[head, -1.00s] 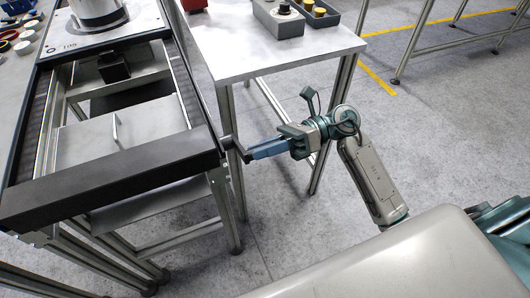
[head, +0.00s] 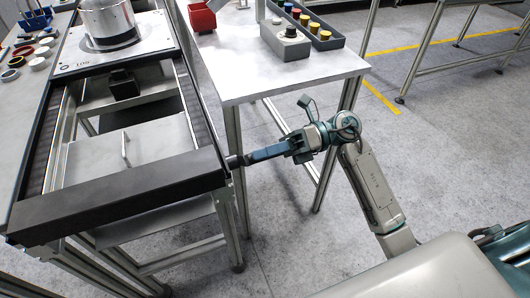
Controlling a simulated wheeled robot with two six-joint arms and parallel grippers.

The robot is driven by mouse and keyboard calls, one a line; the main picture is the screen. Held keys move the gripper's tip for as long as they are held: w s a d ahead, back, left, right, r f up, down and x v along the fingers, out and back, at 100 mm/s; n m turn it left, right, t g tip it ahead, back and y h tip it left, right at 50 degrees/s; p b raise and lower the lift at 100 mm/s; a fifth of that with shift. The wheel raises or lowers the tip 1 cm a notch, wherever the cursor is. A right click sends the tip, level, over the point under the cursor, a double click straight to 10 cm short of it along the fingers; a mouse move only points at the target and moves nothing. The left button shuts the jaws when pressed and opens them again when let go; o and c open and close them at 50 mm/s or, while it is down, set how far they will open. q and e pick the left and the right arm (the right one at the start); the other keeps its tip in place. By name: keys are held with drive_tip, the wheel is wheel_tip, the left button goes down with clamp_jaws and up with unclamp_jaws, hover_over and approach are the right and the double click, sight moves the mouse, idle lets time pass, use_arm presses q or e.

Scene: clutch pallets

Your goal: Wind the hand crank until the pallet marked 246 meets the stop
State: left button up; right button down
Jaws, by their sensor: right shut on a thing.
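The pallet (head: 110,52) is a pale plate at the far end of the black-railed conveyor, carrying a silver cylindrical housing (head: 108,22). Its small printed mark looks like 106, but I cannot read it surely. The hand crank (head: 236,161) is a dark grip at the right end of the conveyor's black front bar; most of its arm is hidden. My right gripper (head: 246,158) comes in from the right, its blue fingers shut on the crank grip. My left gripper is not in view. I cannot pick out the stop for certain.
Beside the conveyor stands a white table (head: 260,65) with a red bin (head: 203,15), a grey button box (head: 287,40) and a tray of coloured knobs (head: 318,30). Small rings (head: 24,50) lie on the left bench.

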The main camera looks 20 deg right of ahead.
drive_tip(key=c, duration=1.3)
unclamp_jaws()
drive_tip(key=shift+o, duration=0.2)
drive_tip(key=shift+d+f, duration=0.1)
drive_tip(key=shift+d, duration=0.5)
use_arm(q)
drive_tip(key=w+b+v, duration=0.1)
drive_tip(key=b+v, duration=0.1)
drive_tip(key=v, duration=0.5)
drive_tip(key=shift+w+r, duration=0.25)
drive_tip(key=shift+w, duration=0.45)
use_arm(e)
drive_tip(key=d, duration=0.9)
drive_tip(key=shift+w+d, duration=0.2)
drive_tip(key=shift+d, duration=0.1)
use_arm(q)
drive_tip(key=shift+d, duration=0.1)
